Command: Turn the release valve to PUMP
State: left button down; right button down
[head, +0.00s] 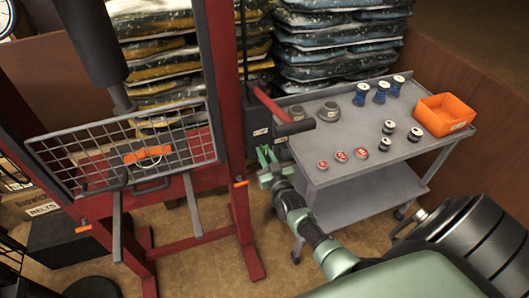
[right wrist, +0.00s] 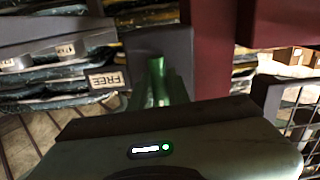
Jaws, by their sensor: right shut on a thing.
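The dark grey pump unit (head: 257,118) stands beside the red press frame, with a red-and-dark lever (head: 290,127) sticking out to the right. My right gripper (head: 264,160) is low at the front of this unit, shut on the release valve, which is mostly hidden by the fingers. In the right wrist view, the green fingers (right wrist: 158,82) reach up to a dark grey block (right wrist: 160,43). A white label reading FREE (right wrist: 105,79) is left of the fingers there. I cannot see a PUMP label or read the valve's angle. My left gripper is not in view.
A grey cart (head: 340,150) with red-topped pieces, spools and an orange bin (head: 444,114) stands close to the right of my right gripper. The red press frame (head: 222,80) with its mesh guard (head: 125,150) is to the left. Stacked bags (head: 340,40) are behind.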

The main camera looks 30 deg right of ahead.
jog(key=shift+f+n, duration=0.1)
jog(key=shift+n, duration=0.6)
jog(key=c, duration=1.4)
grip_release()
jog(key=shift+c, duration=0.2)
jog(key=v, duration=0.8)
jog(key=shift+b, duration=0.4)
jog(key=shift+w, duration=0.1)
